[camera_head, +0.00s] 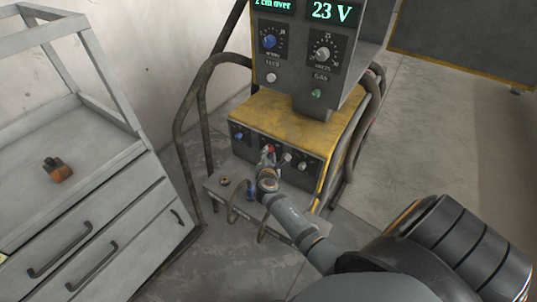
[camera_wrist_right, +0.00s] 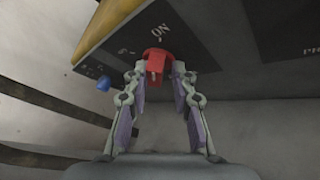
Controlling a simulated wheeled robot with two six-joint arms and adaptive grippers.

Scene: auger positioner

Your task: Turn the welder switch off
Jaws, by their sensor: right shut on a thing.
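The welder (camera_head: 275,118) is a yellow and dark grey machine in the middle of the head view. Its red switch (camera_head: 270,149) is on the lower front panel, partly hidden behind my right gripper (camera_head: 268,162). In the right wrist view the red switch (camera_wrist_right: 157,62) sits between the two fingers of my right gripper (camera_wrist_right: 155,80), which is shut on it. An "ON" label shows just above the switch there. A pale mark shows on the switch's lower face. My left gripper is not in view.
A control box (camera_head: 308,50) with lit displays and dials stands above the welder. Blue (camera_head: 239,135) and pale (camera_head: 287,157) knobs flank the switch. Dark cables hang at both sides. A grey drawer cabinet (camera_head: 100,215) with an orange-black object (camera_head: 58,170) stands at left.

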